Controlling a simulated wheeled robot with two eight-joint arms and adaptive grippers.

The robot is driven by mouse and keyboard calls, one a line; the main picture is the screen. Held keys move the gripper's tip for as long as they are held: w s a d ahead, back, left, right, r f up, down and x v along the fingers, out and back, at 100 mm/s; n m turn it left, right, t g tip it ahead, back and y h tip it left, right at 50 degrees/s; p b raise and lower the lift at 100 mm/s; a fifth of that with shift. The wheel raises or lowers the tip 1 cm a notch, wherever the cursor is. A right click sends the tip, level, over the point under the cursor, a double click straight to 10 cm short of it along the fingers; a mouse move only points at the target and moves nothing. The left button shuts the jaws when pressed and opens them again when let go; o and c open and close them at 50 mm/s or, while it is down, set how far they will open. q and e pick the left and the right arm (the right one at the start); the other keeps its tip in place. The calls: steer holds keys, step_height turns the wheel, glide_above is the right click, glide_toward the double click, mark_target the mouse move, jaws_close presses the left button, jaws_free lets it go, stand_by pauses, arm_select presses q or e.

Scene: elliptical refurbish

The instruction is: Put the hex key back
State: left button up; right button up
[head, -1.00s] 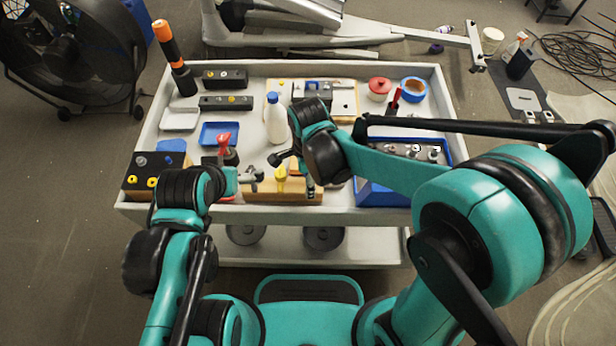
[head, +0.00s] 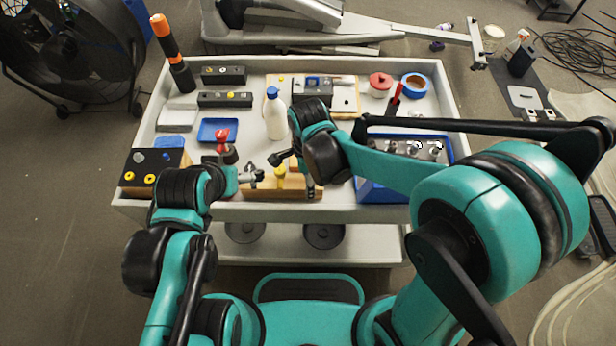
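A wooden block (head: 262,193) lies along the front edge of the grey cart top (head: 352,208), with a small yellow piece (head: 280,179) standing at it. I cannot make out a hex key for certain. My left gripper (head: 253,177) is at the left end of the block, pointing right; its fingers are too small to tell open or shut. My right gripper (head: 292,175) is over the right part of the block, its two fingers spread apart, one to the left and one pointing down near the block's right end. The yellow piece appears between them in the picture.
A black box with yellow rings (head: 152,168) stands front left. A red-topped tool (head: 222,140) and blue tray (head: 219,130) are behind my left gripper. A white bottle (head: 275,115) stands behind my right gripper. A blue bin (head: 382,192) is at right, partly under my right arm.

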steer(key=o, duration=2)
steer(key=shift+o, duration=0.2)
